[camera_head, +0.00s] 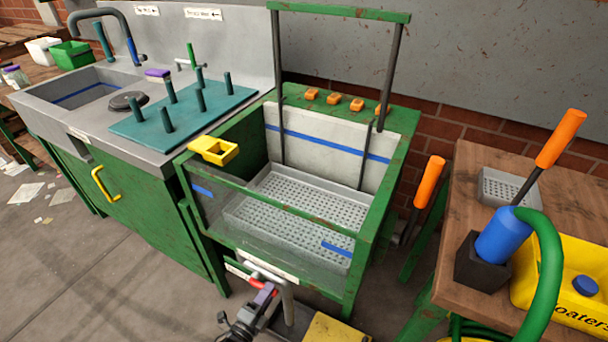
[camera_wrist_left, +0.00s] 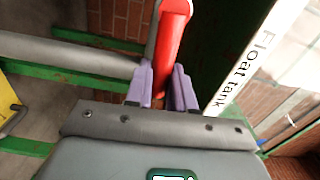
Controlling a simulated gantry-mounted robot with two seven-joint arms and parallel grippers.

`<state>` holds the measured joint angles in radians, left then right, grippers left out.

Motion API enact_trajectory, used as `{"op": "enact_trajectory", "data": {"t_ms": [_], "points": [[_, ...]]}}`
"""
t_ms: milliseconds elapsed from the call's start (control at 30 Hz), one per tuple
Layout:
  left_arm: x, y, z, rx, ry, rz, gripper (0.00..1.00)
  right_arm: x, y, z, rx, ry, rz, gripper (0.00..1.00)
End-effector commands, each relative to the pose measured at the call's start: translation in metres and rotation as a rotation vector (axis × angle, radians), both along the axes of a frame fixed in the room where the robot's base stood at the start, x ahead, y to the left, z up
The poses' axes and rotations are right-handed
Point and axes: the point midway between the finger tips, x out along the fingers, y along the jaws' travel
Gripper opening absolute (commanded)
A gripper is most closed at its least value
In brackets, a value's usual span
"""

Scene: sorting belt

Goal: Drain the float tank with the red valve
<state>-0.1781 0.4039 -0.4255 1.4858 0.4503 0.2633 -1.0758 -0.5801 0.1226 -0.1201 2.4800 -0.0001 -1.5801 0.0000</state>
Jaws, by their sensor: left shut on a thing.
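The float tank (camera_head: 375,215) is a green-framed box with a clear front, pale walls with blue lines, and a grey perforated tray (camera_head: 290,203) inside. I cannot tell its water level. The red valve (camera_head: 262,284) sits on a grey pipe (camera_head: 288,298) below the tank's front. In the left wrist view, the red valve handle (camera_wrist_left: 172,42) runs between the purple fingers of my left gripper (camera_wrist_left: 163,85), beside the "Float tank" label (camera_wrist_left: 250,62). In the head view, my left gripper (camera_head: 265,294) is shut on that handle, which its fingers partly hide. My right gripper is out of view.
A sink cabinet with a teal peg board (camera_head: 183,112) adjoins on the left. A yellow catch (camera_head: 213,150) sits on the tank's left rim. On the right, a wooden table (camera_head: 468,190) holds a blue-and-orange tool and a yellow container (camera_head: 575,270). A yellow-topped object (camera_head: 335,328) stands below the tank.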

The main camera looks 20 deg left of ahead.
Motion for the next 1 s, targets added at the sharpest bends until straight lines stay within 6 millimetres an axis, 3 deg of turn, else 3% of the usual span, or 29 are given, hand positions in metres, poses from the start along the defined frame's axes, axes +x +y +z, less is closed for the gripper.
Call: {"op": "enact_trajectory", "data": {"t_ms": [267, 600, 1000], "points": [[0.0, 0.001, 0.002, -0.016, 0.002, 0.002, 0.0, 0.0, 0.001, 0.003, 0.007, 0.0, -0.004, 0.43], [0.0, 0.004, 0.016, -0.223, 0.013, 0.003, 0.0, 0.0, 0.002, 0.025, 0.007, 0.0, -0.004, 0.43], [0.0, 0.004, 0.016, -0.263, 0.015, 0.002, 0.0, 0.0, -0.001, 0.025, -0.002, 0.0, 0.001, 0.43]]}}
